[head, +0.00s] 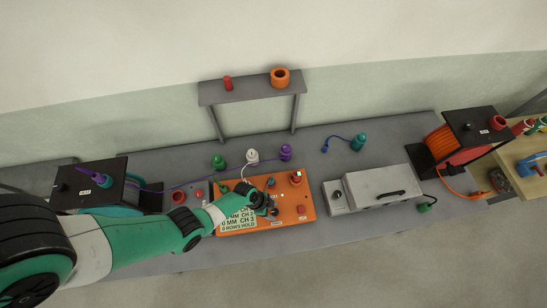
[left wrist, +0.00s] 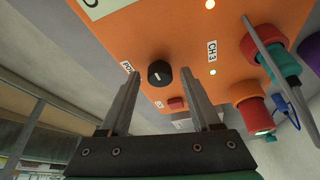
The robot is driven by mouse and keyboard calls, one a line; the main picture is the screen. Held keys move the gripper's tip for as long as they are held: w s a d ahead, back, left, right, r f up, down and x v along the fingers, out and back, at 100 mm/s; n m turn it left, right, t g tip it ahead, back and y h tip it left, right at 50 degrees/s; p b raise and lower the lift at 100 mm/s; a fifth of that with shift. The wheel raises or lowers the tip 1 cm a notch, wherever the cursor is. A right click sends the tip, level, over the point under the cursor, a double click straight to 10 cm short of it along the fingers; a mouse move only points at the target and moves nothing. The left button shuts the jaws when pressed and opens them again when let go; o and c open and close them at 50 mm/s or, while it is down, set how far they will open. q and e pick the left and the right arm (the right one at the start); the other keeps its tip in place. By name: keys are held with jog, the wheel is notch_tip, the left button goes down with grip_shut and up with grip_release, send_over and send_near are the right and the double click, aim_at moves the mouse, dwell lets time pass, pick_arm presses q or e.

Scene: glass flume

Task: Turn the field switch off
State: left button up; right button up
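An orange control box (head: 287,213) with a pale display panel (head: 237,217) sits on the grey bench; it also fills the upper left wrist view (left wrist: 120,40). A round black knob (left wrist: 160,73) with a pale pointer mark is on its face, beside a white label I cannot fully read. I cannot tell which control is the field switch. My left gripper (head: 270,206) is over the box. In the left wrist view its open fingers (left wrist: 161,80) lie either side of the knob; contact cannot be told. My right gripper is not in view.
A small red button (left wrist: 176,103), lit lamps and red connectors (left wrist: 252,112) are near the knob. A grey handled box (head: 375,188) stands right of the orange box. Cable reels (head: 466,142) stand at both bench ends. Several coloured plugs (head: 252,156) stand behind the orange box.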

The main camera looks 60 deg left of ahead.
pick_arm(q)
grip_shut()
